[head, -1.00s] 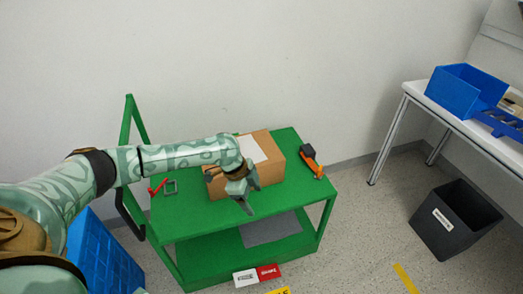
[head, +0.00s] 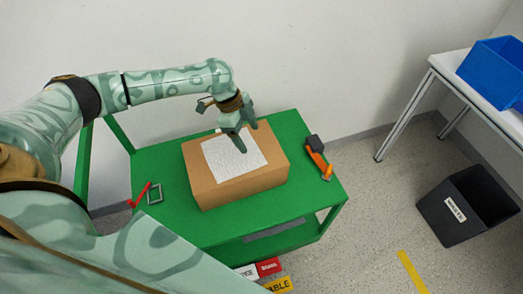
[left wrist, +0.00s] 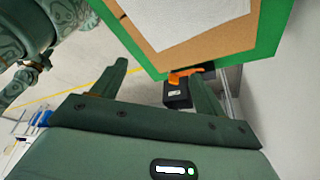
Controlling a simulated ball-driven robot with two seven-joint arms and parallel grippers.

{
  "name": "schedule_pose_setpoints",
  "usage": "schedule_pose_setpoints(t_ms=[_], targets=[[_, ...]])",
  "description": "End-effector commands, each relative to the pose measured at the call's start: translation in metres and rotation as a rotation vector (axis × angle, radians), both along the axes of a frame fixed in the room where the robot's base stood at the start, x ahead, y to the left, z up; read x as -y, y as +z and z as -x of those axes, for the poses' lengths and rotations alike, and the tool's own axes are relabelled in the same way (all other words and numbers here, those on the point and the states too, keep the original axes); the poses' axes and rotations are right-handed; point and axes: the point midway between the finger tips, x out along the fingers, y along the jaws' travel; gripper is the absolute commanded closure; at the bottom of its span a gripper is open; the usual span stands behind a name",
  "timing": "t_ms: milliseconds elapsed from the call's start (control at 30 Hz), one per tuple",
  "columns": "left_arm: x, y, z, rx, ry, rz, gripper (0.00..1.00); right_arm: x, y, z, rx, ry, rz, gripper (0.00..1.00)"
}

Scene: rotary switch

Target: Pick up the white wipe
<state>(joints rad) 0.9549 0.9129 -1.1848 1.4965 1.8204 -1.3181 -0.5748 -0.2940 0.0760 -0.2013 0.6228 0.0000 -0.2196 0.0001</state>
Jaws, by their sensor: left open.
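The white wipe (head: 230,158) lies flat on top of a brown cardboard box (head: 240,192) on the green cart. Its lower part also shows at the top of the left wrist view (left wrist: 185,22), over the box's brown top. My left gripper (head: 246,138) is open and empty, fingers pointing down. In the head view its fingertips overlap the wipe's upper right edge; I cannot tell how high above it they are. In the left wrist view the two fingers of my left gripper (left wrist: 160,76) stand wide apart with nothing between them. My right gripper cannot be made out.
The green cart (head: 325,190) also carries an orange and black tool (head: 318,158) at right, and a red item (head: 139,194) and small grey-green frame (head: 154,194) at left. A black bin (head: 465,208) and a white table (head: 450,72) with a blue crate (head: 495,68) stand right.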

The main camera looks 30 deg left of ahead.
Motion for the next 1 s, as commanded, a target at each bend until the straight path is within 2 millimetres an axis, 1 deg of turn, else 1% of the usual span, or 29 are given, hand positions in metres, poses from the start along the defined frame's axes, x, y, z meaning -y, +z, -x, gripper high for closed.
schedule_pose_setpoints(t_ms=[33,233,300,467,700,1000], targets=[[0.002,-0.008,0.0,-0.003,-0.001,0.0,0.27,0.002,-0.006,0.005,-0.009,0.001,0.003,1.0],[0.011,-0.04,-0.002,-0.006,-0.001,0.0,0.27,0.006,-0.033,0.023,-0.045,0.003,0.008,1.0],[0.015,-0.052,-0.002,-0.008,-0.001,-0.001,0.27,0.007,-0.044,0.028,-0.055,0.003,0.009,1.0],[0.023,-0.075,-0.004,-0.007,0.001,0.0,0.27,0.007,-0.064,0.034,-0.073,0.003,0.009,1.0],[0.031,-0.089,-0.006,-0.001,0.001,0.0,0.27,0.006,-0.066,0.032,-0.07,0.002,0.009,1.0],[0.033,-0.092,-0.006,0.0,0.001,0.0,0.27,0.002,-0.066,0.032,-0.07,-0.001,0.002,1.0]])
